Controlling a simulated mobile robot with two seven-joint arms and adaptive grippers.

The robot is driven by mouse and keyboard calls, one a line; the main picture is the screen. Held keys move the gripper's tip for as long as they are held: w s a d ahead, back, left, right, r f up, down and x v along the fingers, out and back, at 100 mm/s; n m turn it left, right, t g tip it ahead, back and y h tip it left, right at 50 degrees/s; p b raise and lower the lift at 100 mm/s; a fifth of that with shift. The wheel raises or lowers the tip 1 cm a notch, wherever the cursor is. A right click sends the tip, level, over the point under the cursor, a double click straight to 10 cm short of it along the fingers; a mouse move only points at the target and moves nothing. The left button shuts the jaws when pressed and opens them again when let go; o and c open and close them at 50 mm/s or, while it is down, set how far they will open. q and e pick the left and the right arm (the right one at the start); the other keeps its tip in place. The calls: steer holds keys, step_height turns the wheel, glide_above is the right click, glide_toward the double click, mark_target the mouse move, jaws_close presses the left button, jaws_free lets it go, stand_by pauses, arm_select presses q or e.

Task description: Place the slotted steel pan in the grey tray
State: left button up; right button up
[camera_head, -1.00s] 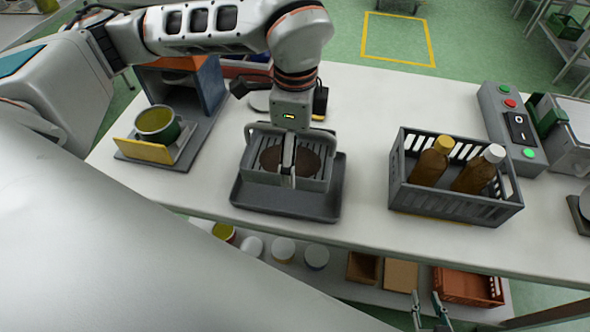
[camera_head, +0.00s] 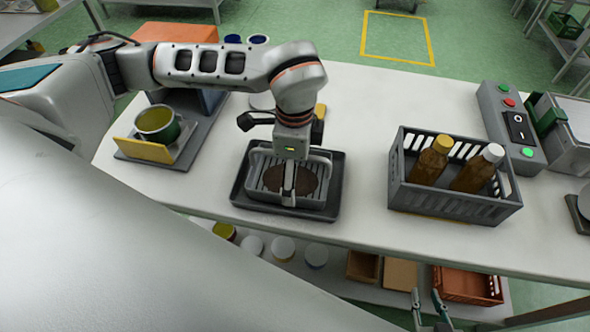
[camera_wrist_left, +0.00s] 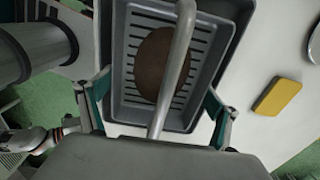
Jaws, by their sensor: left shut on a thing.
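The slotted steel pan (camera_head: 265,195), a grey slotted box with a handle bar over it and a brown round cake inside, sits within the rim of the grey tray (camera_head: 236,194). It looks level and low in the tray; whether its base touches the tray floor is hidden. My left gripper (camera_head: 289,180) points down from above and is shut on the pan's handle. In the left wrist view, the pan (camera_wrist_left: 127,60) lies below, with the bar crossing it. My right gripper (camera_head: 428,304) is at the bottom edge, fingers apart and empty, away from the pan.
A grey crate (camera_head: 450,204) with two brown bottles stands right of the tray. Left is a stand with a green-and-yellow pot (camera_head: 158,125). A yellow block (camera_wrist_left: 278,96) lies beside the tray. A control box (camera_head: 510,125) is at far right. White table is clear between tray and crate.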

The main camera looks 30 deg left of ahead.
arm_select(q)
steer(key=o, duration=1.1)
steer(key=shift+c, duration=0.2)
steer(key=shift+r, duration=0.1)
step_height(320, 180, up, 12)
steer(key=shift+b, duration=0.3)
